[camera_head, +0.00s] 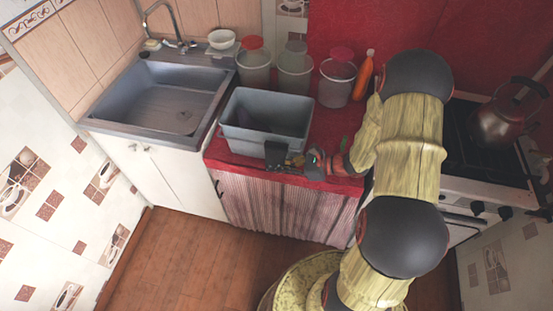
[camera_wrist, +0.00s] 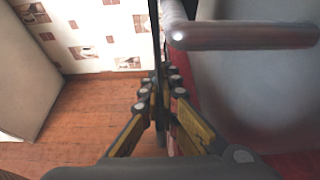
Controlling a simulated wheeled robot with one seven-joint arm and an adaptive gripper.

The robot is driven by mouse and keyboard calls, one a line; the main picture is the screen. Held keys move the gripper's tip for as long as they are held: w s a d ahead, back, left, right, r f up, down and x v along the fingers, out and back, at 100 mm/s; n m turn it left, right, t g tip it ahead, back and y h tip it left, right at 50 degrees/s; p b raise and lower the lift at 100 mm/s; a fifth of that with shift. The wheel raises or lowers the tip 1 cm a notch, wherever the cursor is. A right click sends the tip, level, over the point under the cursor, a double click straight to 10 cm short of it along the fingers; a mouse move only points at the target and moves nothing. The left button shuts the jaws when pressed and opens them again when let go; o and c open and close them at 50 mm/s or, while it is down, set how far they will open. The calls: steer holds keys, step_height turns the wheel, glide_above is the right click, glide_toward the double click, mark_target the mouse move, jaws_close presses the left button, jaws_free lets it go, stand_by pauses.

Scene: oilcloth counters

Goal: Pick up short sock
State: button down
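I cannot make out a clear sock shape. A flat dark piece (camera_head: 275,152) stands at the front edge of the red counter, before the grey bin; I cannot tell if it is the short sock. My gripper (camera_head: 291,163) is at its right side. In the wrist view, my gripper (camera_wrist: 161,88) has its fingers close together on a thin dark strip (camera_wrist: 156,30), which looks like this piece edge-on. A dim purplish patch shows inside the bin, too dark to name.
The grey bin (camera_head: 266,139) is close beside my gripper; its rim (camera_wrist: 245,36) is near in the wrist view. Lidded containers (camera_head: 294,72) and an orange bottle (camera_head: 363,77) stand behind. The sink (camera_head: 170,100) is left, a kettle (camera_head: 500,125) right. Floor in front is clear.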

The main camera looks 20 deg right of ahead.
mark_target(277, 161)
steer(key=shift+r, duration=0.15)
steer(key=shift+r, duration=0.2)
step_height(277, 161, up, 3)
steer(key=shift+s+r+p, duration=0.1)
steer(key=shift+s+p, duration=0.05)
steer(key=shift+p, duration=0.9)
steer(key=s+r, duration=0.1)
steer(key=s+r+p, duration=0.1)
steer(key=s+r, duration=0.1)
steer(key=s+r+p, duration=0.1)
steer(key=r, duration=0.1)
steer(key=shift+s+d+r, duration=0.1)
steer(key=shift+s+d, duration=0.05)
steer(key=shift+d, duration=0.1)
steer(key=s+r+p, duration=0.2)
steer(key=s+r, duration=0.2)
steer(key=s, duration=0.5)
steer(key=shift+s+d+p, duration=0.2)
steer(key=shift+d+p, duration=0.15)
step_height(277, 161, up, 6)
steer(key=p, duration=0.5)
steer(key=shift+f, duration=0.25)
